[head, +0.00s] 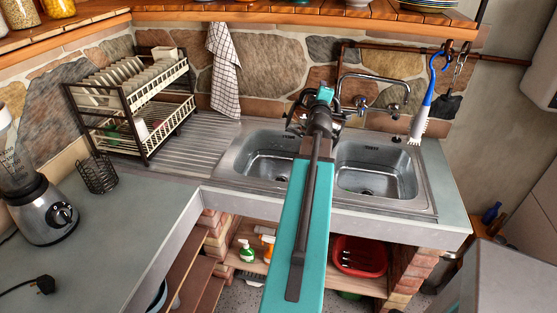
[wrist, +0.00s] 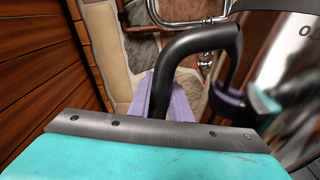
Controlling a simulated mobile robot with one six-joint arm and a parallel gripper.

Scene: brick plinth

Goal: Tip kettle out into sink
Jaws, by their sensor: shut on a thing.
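The kettle (wrist: 283,45) shows at the right of the wrist view as a shiny metal body with a dark curved handle (wrist: 200,38). My gripper (wrist: 200,97) has purple pads at this handle and is shut on it. In the head view my gripper (head: 322,100) is at the back of the metal sink (head: 429,207), near the tap. The arm hides most of the kettle there, so its tilt and any pouring cannot be told. The sink has a left basin (head: 262,162) and a right basin (head: 375,172), with the arm crossing between them.
The tap (head: 375,78) arches behind the sink. A dish rack (head: 135,100) stands on the left drainer, beside a checked towel (head: 224,72). A blue-handled brush (head: 425,108) hangs at the right. A blender (head: 40,200) stands on the left counter. A wooden shelf (head: 270,12) runs above.

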